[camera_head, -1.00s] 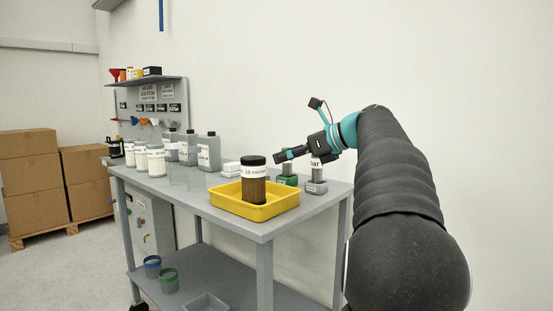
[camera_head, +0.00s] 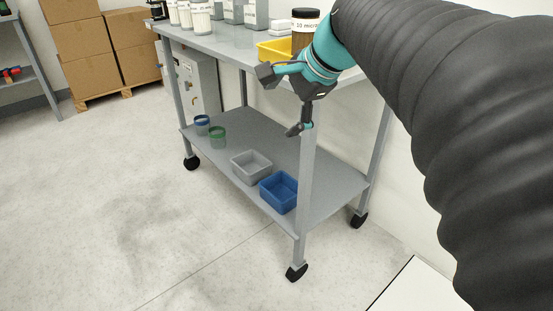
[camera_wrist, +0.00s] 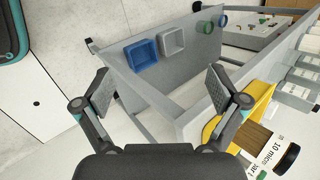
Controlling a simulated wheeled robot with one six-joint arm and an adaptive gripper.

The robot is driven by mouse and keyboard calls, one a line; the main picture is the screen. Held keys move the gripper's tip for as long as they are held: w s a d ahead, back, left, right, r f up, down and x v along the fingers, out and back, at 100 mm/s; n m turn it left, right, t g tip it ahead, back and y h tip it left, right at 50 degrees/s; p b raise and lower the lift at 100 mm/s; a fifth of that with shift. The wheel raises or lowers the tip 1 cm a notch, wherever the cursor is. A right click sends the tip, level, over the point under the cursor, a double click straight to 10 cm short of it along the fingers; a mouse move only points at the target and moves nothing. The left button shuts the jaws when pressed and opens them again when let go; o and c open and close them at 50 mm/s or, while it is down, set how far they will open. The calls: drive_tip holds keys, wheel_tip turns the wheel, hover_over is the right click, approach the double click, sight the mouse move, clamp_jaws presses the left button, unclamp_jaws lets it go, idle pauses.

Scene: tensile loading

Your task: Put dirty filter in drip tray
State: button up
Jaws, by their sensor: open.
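A brown cylinder with a black cap and a white "10 micron" label (camera_head: 304,22) stands at the yellow tray (camera_head: 270,52) on the cart top. It is partly hidden by my arm. In the wrist view the brown cylinder (camera_wrist: 254,137) and the yellow tray (camera_wrist: 259,96) are at the lower right. I cannot tell from the label whether the cylinder is the dirty filter. My gripper (camera_head: 283,103) is open and empty, beside the cart's front edge and below the tray's level. In the wrist view, its spread fingers (camera_wrist: 162,92) have nothing between them.
A grey bin (camera_head: 251,166) and a blue bin (camera_head: 279,192) stand on the lower shelf (camera_head: 235,130), with green and blue-rimmed cups to the left. Cart posts are close to my gripper. White jars and grey bottles line the cart top. The floor in front is clear.

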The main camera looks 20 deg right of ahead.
drive_tip(key=s+a+f+n+g+h, duration=0.1)
drive_tip(key=s+a+f+n+h, duration=0.2)
drive_tip(key=s+f+n, duration=1.2)
drive_tip(key=shift+s+a+f, duration=0.45)
drive_tip(key=shift+a+f, duration=0.1)
drive_tip(key=shift+a, duration=0.2)
